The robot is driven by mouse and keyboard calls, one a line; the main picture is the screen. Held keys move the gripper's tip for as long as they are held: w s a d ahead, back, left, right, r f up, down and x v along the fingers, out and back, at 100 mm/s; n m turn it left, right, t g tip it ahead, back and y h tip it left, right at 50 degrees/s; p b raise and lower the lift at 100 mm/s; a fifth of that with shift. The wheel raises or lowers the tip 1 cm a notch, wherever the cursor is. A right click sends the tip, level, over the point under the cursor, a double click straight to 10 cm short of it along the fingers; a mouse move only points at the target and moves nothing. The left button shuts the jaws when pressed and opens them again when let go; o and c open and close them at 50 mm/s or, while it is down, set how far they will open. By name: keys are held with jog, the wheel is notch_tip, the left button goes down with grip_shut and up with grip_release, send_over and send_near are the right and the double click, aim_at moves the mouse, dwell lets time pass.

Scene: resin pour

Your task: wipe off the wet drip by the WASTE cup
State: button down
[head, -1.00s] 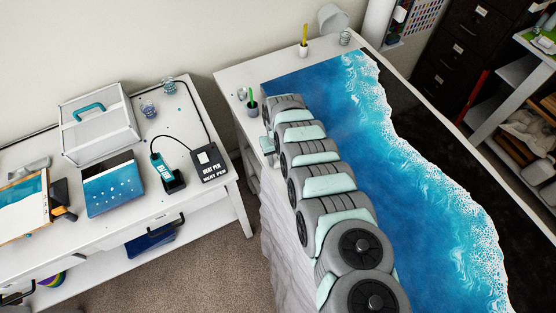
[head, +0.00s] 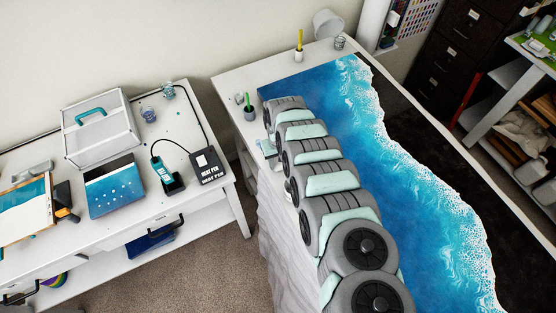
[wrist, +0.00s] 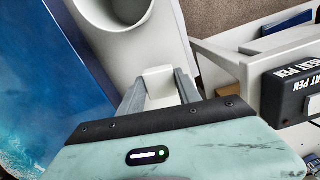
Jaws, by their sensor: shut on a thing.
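My gripper (wrist: 160,76) shows in the wrist view with its two grey fingers shut on a small pale block (wrist: 158,92). A large pale, cup-like body with a round opening (wrist: 122,10) lies just beyond the fingertips; I cannot tell whether the block is part of it. In the head view my gripper is mostly hidden by my arm, near the left edge of the white table (head: 236,84). I cannot make out a WASTE label or a wet drip in either view.
The blue resin panel (head: 385,165) lies right of my arm. A dark cup with a green stick (head: 250,112) and a cup with a yellow stick (head: 299,55) stand on the table. The side bench holds a heat pen (head: 165,172) and its box (head: 207,165).

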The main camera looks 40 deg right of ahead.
notch_tip(320, 180, up, 3)
jog(key=shift+w+d+p, duration=0.1)
jog(key=shift+p, duration=0.95)
jog(key=shift+r, duration=0.95)
